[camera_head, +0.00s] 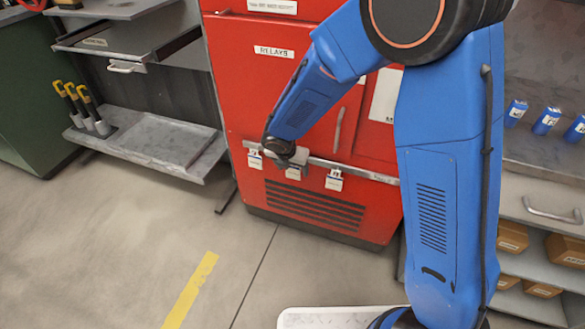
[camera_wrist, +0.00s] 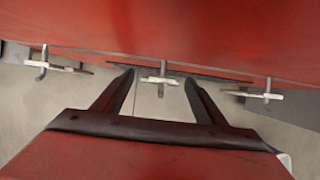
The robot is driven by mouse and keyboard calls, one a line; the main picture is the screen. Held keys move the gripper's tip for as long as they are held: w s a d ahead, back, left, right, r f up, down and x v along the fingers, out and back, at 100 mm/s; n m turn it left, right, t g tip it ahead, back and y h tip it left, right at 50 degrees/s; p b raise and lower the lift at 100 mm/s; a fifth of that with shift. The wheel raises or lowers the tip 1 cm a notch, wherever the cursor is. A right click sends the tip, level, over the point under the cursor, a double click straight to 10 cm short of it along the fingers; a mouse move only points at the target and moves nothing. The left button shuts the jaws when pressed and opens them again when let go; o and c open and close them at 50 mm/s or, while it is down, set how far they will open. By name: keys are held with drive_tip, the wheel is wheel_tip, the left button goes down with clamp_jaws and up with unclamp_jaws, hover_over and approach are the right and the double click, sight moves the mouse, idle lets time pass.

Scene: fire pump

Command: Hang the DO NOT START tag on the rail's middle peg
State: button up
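A metal rail (camera_head: 355,170) runs across the front of the red cabinet. Three small white tags hang along it: a left tag (camera_head: 254,160), a middle tag (camera_head: 293,173) and a right tag (camera_head: 334,181). Their print is too small to read, so I cannot tell which says DO NOT START. The wrist view shows three pegs from above, each with a tag seen edge-on; the middle tag (camera_wrist: 160,80) is at the middle peg (camera_wrist: 163,69). My gripper (camera_wrist: 160,88) is open, its fingers on either side of the middle tag, with gaps visible. It also shows at the rail in the head view (camera_head: 291,158).
The red cabinet (camera_head: 262,100) stands close behind the rail. A grey shelf unit (camera_head: 150,140) with yellow-handled tools (camera_head: 82,100) is at left. Shelves at right hold blue items (camera_head: 546,121) and brown boxes (camera_head: 512,236). The floor in front is clear, with a yellow stripe (camera_head: 190,290).

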drive_tip(key=v, duration=1.7)
drive_tip(key=shift+r, duration=0.2)
drive_tip(key=shift+a, duration=0.1)
